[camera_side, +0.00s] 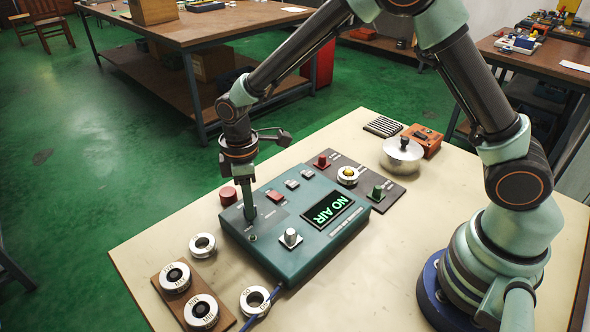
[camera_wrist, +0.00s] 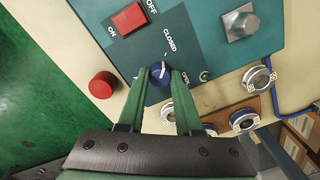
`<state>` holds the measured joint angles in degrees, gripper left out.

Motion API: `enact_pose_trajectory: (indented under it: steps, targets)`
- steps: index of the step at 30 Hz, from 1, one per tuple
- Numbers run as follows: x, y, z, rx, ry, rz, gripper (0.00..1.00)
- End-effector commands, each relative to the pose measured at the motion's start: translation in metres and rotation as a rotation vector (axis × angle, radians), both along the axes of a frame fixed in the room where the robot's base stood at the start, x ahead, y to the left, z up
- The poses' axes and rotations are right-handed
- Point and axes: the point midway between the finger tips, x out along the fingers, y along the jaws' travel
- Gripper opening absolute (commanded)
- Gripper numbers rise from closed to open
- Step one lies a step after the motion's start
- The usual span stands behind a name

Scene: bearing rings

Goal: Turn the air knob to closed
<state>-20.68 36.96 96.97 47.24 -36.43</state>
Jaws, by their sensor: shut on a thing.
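The air knob (camera_wrist: 158,73) is a blue round knob with a pale pointer mark on the teal console (camera_side: 290,262). In the wrist view the word CLOSED is printed above it and OPEN to its right; I cannot tell exactly where the pointer stands. My gripper (camera_wrist: 159,80) is shut on the knob, one green finger on each side. In the side view my gripper (camera_side: 250,212) points straight down on the console's left part and hides the knob. The console's screen (camera_side: 328,208) reads NO AIR in green.
A red button (camera_wrist: 103,85) and a red ON/OFF switch (camera_wrist: 128,18) are near the knob. A square silver knob (camera_side: 290,238) stands before the screen. Several bearing rings (camera_side: 203,245) lie at the front left, some on a brown board (camera_side: 168,294). A metal pot (camera_side: 401,155) stands behind right.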

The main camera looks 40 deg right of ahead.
Motion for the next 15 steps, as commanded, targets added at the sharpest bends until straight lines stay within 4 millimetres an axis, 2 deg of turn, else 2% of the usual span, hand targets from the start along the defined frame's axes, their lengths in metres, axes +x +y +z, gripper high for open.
enact_pose_trajectory:
  steps: [10,11,12,13,15]
  targets:
    - [-0.0001,-0.0035,-0.0013,-0.002,0.005,-0.004,0.00]
    - [-0.0001,-0.0035,-0.0013,-0.001,0.004,-0.004,0.37]
    - [-0.0001,-0.0034,-0.0013,-0.001,0.004,-0.004,0.53]
    - [-0.0001,-0.0032,-0.0012,-0.002,0.003,-0.004,0.64]
    - [0.0000,-0.0027,-0.0010,-0.001,0.003,-0.003,0.64]
